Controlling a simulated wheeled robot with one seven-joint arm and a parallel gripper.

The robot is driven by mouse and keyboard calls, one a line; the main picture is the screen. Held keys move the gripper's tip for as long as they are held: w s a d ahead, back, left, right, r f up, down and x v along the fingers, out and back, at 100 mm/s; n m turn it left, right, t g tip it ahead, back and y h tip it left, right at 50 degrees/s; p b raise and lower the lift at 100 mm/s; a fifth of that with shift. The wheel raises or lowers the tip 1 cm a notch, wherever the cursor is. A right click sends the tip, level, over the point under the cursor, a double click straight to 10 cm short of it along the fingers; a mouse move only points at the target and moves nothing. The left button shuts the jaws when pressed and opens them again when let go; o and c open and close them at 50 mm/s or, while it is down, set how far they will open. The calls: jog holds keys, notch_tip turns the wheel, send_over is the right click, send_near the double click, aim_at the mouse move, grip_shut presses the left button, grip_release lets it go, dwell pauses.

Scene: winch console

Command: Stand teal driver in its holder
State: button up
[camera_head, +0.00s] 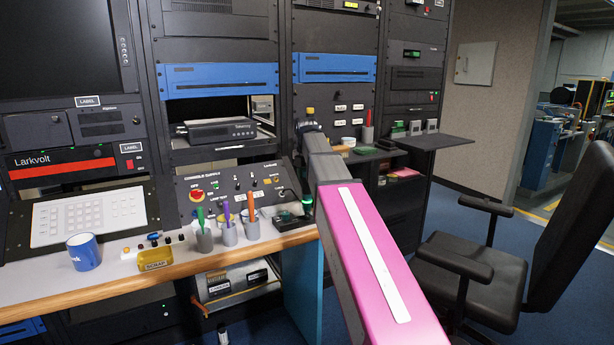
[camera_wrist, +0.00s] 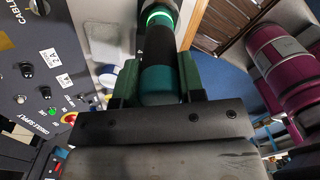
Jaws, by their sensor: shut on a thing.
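My gripper (camera_wrist: 158,72) is shut on the teal driver (camera_wrist: 160,96) in the wrist view. The driver is a cylinder with a teal end, a dark middle and a glowing green ring further along; its far end runs out of the frame. In the head view my arm hides most of the gripper. Grey cup holders stand along the console's front: one with a green tool (camera_head: 201,218), one with a purple tool (camera_head: 226,211), one with an orange tool (camera_head: 251,205). I cannot tell which holder belongs to the teal driver.
The console panel (camera_wrist: 35,60) is close on the left in the wrist view. A blue mug (camera_head: 84,252) and a yellow scrap tray (camera_head: 156,260) stand on the desk left of the cups. A chair (camera_head: 520,250) is at the right. A red-handled tool (camera_head: 367,127) stands on the back shelf.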

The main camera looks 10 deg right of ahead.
jog(key=o, duration=1.2)
jog(key=shift+r, duration=0.1)
